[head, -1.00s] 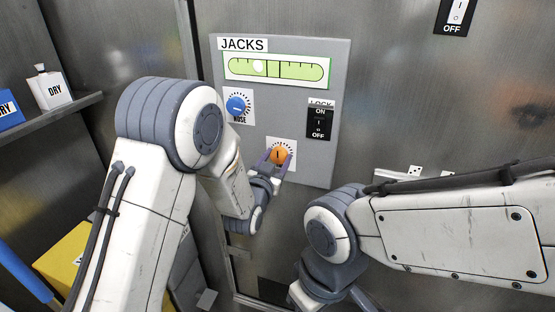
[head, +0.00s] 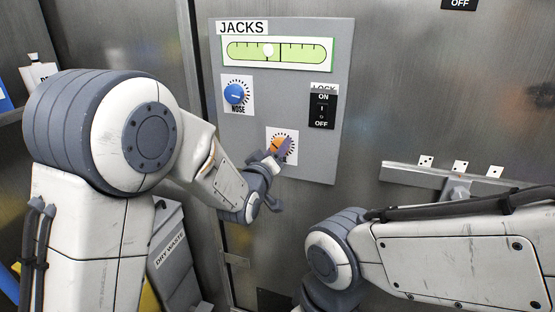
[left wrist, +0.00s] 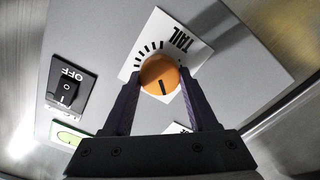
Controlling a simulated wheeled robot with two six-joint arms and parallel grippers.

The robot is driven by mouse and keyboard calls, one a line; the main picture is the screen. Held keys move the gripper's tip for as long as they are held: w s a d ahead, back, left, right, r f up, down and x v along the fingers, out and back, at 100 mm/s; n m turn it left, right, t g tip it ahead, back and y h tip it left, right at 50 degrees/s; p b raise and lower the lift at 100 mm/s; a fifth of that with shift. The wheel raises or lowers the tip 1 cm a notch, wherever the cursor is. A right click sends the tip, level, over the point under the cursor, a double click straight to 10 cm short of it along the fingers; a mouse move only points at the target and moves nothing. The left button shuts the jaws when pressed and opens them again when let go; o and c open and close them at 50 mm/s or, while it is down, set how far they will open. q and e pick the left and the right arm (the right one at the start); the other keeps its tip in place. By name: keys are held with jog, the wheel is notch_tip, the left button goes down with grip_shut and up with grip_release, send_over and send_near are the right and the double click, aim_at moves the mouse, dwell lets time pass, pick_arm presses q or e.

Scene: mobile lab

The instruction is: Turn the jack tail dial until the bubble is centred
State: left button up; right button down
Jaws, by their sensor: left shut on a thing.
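The orange tail dial (head: 276,144) sits low on the grey JACKS panel (head: 300,85). My left gripper (head: 280,151) is shut on it; in the left wrist view its two dark fingers flank the dial (left wrist: 158,72), whose black mark points toward the gripper. The TAIL label (left wrist: 182,40) shows beside it. The green level vial (head: 310,50) is at the panel top. Its pale bubble (head: 268,50) lies left of the vial's middle, over the left centre line. My right gripper is out of the head view; only its arm shows.
The blue NOSE dial (head: 235,94) is above left of the tail dial. The LOCK switch (head: 322,108) is to its right, close to my gripper's side. A metal rail (head: 405,172) with white tags runs along the right wall. A grey DRY WASTE bin (head: 172,255) stands below left.

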pick_arm(q)
jog(key=n+b, duration=0.3)
jog(key=n, duration=0.1)
jog(key=shift+f+n, duration=0.1)
jog(key=shift+n, duration=0.2)
jog(key=shift+b, duration=0.3)
jog(key=o, duration=1.4)
jog(key=shift+s, duration=0.1)
jog(key=b+v, duration=0.1)
jog(key=v, duration=0.9)
jog(key=shift+s+a, duration=0.1)
jog(key=shift+s, duration=0.05)
